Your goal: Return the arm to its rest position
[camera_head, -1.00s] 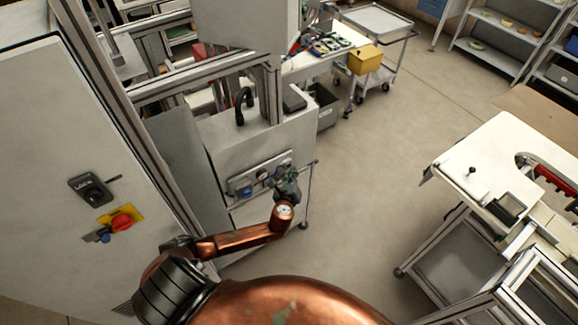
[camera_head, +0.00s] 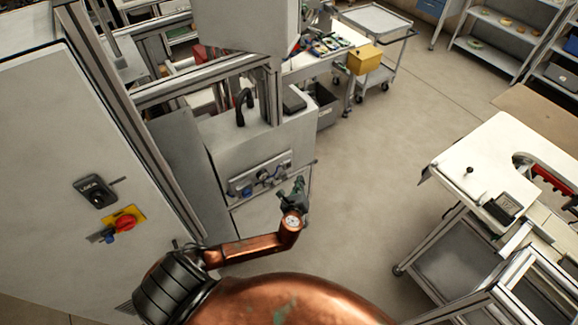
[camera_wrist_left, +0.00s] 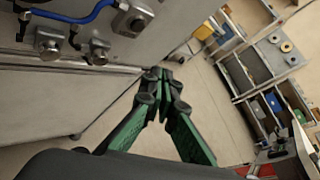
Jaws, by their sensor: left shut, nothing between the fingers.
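My left arm reaches out from the lower left in the head view, in front of the grey machine cabinet. My left gripper (camera_head: 299,186) is at its end, near the cabinet's right corner and the connector panel (camera_head: 259,174). In the left wrist view the two green-backed fingers of the left gripper (camera_wrist_left: 164,76) meet at their tips. They are shut with nothing between them. The gripper appears apart from the cabinet. My right gripper is not in view.
A machine door with a red switch (camera_head: 125,222) stands at the left. A white workbench (camera_head: 490,160) stands at the right. A cart with a yellow bin (camera_head: 364,60) and shelves with reels (camera_head: 497,40) are at the back. The floor (camera_head: 370,170) between is clear.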

